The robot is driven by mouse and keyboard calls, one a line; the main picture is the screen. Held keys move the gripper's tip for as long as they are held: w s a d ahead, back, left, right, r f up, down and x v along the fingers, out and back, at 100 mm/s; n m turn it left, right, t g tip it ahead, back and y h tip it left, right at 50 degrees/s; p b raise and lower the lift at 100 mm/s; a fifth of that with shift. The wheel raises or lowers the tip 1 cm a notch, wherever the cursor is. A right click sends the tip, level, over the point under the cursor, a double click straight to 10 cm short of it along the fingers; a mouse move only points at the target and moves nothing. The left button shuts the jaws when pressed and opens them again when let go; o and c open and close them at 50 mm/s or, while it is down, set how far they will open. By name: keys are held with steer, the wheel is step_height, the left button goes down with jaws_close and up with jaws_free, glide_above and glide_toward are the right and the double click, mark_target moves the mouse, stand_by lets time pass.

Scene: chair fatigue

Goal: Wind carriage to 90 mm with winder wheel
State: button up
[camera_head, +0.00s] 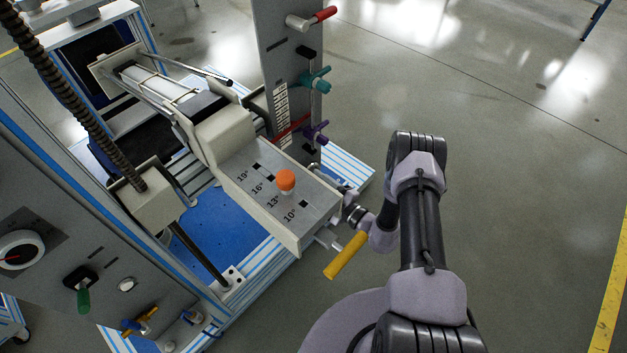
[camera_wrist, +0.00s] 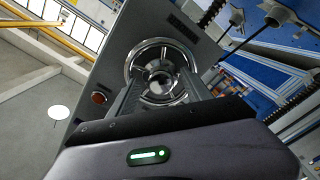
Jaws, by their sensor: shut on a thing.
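In the wrist view the winder wheel (camera_wrist: 163,52) is a bright chrome ring with spokes on a dark grey panel (camera_wrist: 126,52). My gripper (camera_wrist: 160,88) reaches to it, with one finger on each side of the hub, and is shut on the wheel. In the head view my gripper (camera_head: 352,207) is beside the right end of the beige angle box (camera_head: 267,188), and the wheel is mostly hidden there. A grey upright (camera_head: 283,60) carries a scale strip (camera_head: 281,116) with a red pointer by it. The scale figures are too small to read, and I cannot tell which part is the carriage.
The box has an orange knob (camera_head: 285,180) on top, and a yellow handle (camera_head: 346,255) sticks out close to my wrist. Purple (camera_head: 316,132), teal (camera_head: 316,79) and red (camera_head: 325,14) handles stick out from the upright. The floor to the right is clear.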

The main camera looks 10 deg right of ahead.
steer(key=m, duration=0.2)
steer(key=w+m, duration=0.1)
steer(key=m, duration=0.1)
steer(key=r+m, duration=0.1)
steer(key=m, duration=0.1)
steer(key=shift+w+r+m, duration=0.1)
steer(key=shift+w+m, duration=0.05)
steer(key=shift+m, duration=0.15)
steer(key=shift+c, duration=0.2)
steer(key=o, duration=1.2)
steer(key=shift+c, duration=0.2)
steer(key=shift+d, duration=0.1)
steer(key=shift+s+d+f+p, duration=0.1)
steer(key=shift+s+d+f, duration=0.2)
steer(key=shift+s, duration=0.35)
steer(key=shift+s+d+f+p, duration=0.1)
steer(key=shift+s+d, duration=0.3)
steer(key=shift+s, duration=0.25)
steer(key=shift+s+d+f+p, duration=0.15)
steer(key=shift+s+d, duration=0.2)
steer(key=shift+s, duration=0.3)
steer(key=n, duration=1.6)
steer(key=shift+s+a+r+n+b, duration=0.15)
steer(key=shift+s+n+b, duration=0.1)
steer(key=shift+n+b, duration=0.15)
